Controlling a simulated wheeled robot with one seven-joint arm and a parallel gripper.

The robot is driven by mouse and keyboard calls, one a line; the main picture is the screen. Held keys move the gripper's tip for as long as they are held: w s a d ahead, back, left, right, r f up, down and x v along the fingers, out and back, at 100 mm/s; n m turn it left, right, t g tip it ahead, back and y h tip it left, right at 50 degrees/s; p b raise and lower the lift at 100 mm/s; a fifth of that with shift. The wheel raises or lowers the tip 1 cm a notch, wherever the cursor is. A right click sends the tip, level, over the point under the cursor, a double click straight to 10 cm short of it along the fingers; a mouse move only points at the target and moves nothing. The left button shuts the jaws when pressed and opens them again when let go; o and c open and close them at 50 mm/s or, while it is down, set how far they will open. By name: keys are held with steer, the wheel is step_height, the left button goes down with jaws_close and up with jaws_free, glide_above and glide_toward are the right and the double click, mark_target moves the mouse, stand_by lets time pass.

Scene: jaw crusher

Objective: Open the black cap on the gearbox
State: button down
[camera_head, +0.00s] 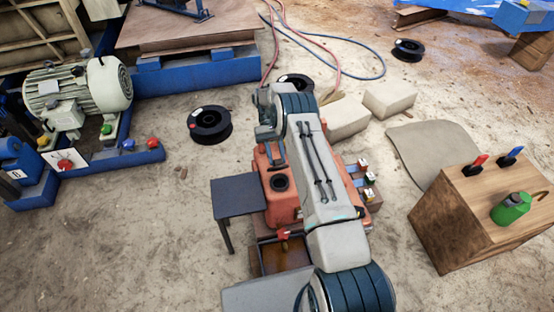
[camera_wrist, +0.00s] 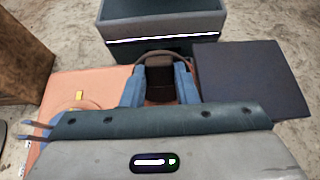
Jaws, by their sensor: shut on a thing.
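The orange gearbox (camera_head: 285,207) stands beneath my arm in the head view, with a dark round spot (camera_head: 279,183) on its top. I cannot tell whether that spot is a cap or an opening. In the wrist view, my gripper (camera_wrist: 159,66) has its two blue fingers shut on a dark blocky piece, which looks like the black cap (camera_wrist: 159,80). Part of the gearbox's orange top (camera_wrist: 95,85) shows to the left of it. My wrist hides the near side, and I cannot tell whether the cap is seated or lifted.
A small dark table (camera_head: 238,194) stands close to the gearbox's left; it also shows in the wrist view (camera_wrist: 252,78). A wooden crate (camera_head: 460,240) with a green oil can (camera_head: 511,208) stands at right. Black spools (camera_head: 209,124) and pale blocks (camera_head: 390,97) lie behind.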

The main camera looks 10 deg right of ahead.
stand_by(0.4)
steer(key=c, duration=1.1)
jaws_free()
steer(key=s+d+r+p, duration=0.2)
steer(key=d+r, duration=0.1)
steer(key=s+d+r+p, duration=0.2)
steer(key=d+r, duration=0.1)
steer(key=r, duration=0.1)
steer(key=s+d+r+p, duration=0.2)
steer(key=d+r, duration=0.2)
